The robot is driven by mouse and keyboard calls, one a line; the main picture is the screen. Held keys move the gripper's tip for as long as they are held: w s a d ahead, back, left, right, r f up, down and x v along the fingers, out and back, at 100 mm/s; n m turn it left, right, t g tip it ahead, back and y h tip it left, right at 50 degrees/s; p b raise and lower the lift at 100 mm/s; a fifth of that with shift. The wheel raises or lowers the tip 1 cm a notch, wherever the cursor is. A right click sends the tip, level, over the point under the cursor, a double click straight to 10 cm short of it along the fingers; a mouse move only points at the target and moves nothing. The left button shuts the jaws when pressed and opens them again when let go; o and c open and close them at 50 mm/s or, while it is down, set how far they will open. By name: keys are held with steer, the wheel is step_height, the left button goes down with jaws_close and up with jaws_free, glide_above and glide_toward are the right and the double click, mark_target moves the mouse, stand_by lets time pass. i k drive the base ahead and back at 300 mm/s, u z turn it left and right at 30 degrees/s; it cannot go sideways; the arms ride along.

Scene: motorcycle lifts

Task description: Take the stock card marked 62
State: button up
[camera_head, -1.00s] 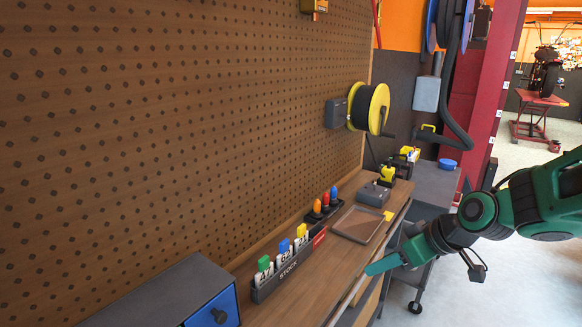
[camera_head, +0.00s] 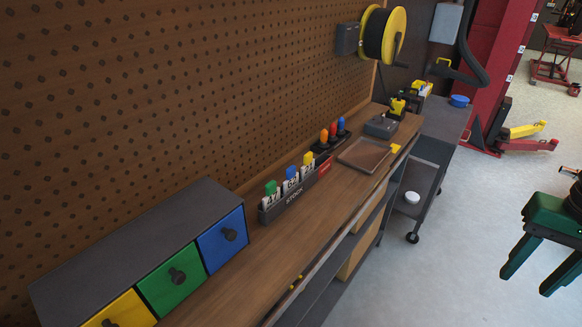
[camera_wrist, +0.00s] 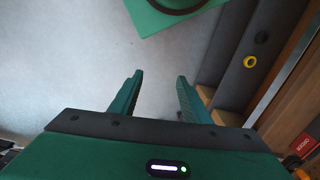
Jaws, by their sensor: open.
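The stock card marked 62 (camera_head: 291,185) is white with a blue top. It stands upright in a dark rack (camera_head: 291,200) labelled STOCK on the workbench. It is between a card with a green top (camera_head: 271,196) marked 47 on its left and a card with a yellow top (camera_head: 308,166) on its right, whose number is hard to read. My gripper (camera_head: 525,278) is open and empty at the right, over the floor and well away from the rack. In the wrist view its two fingers (camera_wrist: 156,95) are apart with bare floor between them.
Blue, green and yellow drawers (camera_head: 172,280) stand left of the rack. Screwdrivers with coloured handles (camera_head: 332,134) and a shallow tray (camera_head: 364,155) are to its right. A pegboard (camera_head: 180,100) rises behind the bench. The wooden bench top (camera_head: 310,222) before the rack is clear.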

mark_target(292, 177)
steer(key=z, duration=0.75)
steer(key=k, duration=1.45)
steer(key=u, duration=0.65)
steer(key=i, duration=1)
steer(key=z, duration=0.05)
